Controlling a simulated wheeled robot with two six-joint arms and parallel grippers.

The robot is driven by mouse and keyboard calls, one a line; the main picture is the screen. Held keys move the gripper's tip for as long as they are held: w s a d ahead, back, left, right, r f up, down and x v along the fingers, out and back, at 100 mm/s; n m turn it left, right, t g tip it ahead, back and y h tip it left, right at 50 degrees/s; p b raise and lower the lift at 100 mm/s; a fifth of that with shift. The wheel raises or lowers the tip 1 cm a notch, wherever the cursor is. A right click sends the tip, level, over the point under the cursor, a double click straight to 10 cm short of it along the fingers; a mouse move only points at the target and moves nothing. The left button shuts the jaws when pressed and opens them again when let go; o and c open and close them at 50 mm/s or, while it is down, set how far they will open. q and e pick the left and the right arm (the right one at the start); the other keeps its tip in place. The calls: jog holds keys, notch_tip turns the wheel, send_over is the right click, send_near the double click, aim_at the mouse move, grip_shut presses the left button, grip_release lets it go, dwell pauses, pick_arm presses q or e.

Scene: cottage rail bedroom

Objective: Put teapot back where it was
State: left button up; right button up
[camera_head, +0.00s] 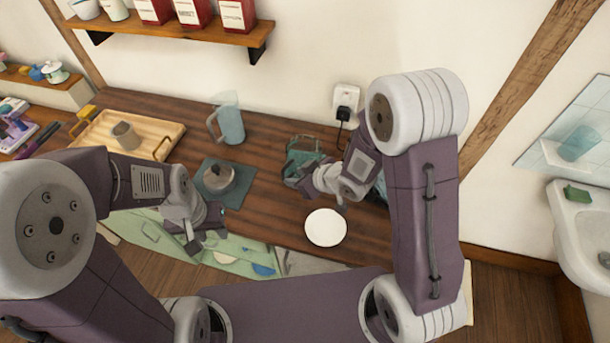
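A grey, rounded pot with a lid knob, which looks like the teapot (219,178), sits upright on a teal square mat (240,190) on the wooden counter. My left gripper (205,238) is just in front of the pot, at the counter's front edge. Its fingers look spread, with nothing seen between them. My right gripper (322,196) is over the counter, between a teal see-through vessel (303,152) and a round white disc (325,229). The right fingers are small and partly overlap the vessel, so I cannot tell their opening or contact.
A blue-grey jug (229,125) stands behind the mat. A wooden tray (95,137) with a grey cup (126,135) is at the left. A wall shelf (175,30) holds red-and-white tins. A sink (590,235) is at the right. Bare counter lies between mat and disc.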

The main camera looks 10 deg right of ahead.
jog(key=b+v, duration=0.4)
jog(key=v, duration=0.1)
jog(key=shift+s+d+r+b, duration=0.15)
jog(key=shift+s+r+b, duration=0.1)
jog(key=shift+b, duration=0.15)
jog(key=d+f+m+h, duration=0.3)
jog(key=d+m+h, duration=0.15)
jog(key=d, duration=0.45)
jog(key=s+d+f+m+g, duration=0.1)
jog(key=s+m+g, duration=0.1)
jog(key=s, duration=0.4)
jog(key=s+d+f+m+g, duration=0.1)
jog(key=s+m+g, duration=0.1)
jog(key=s+g, duration=0.2)
jog(key=shift+s+f+h, duration=0.35)
jog(key=shift+s+h, duration=0.1)
jog(key=shift+s, duration=0.65)
jog(key=shift+d, duration=0.1)
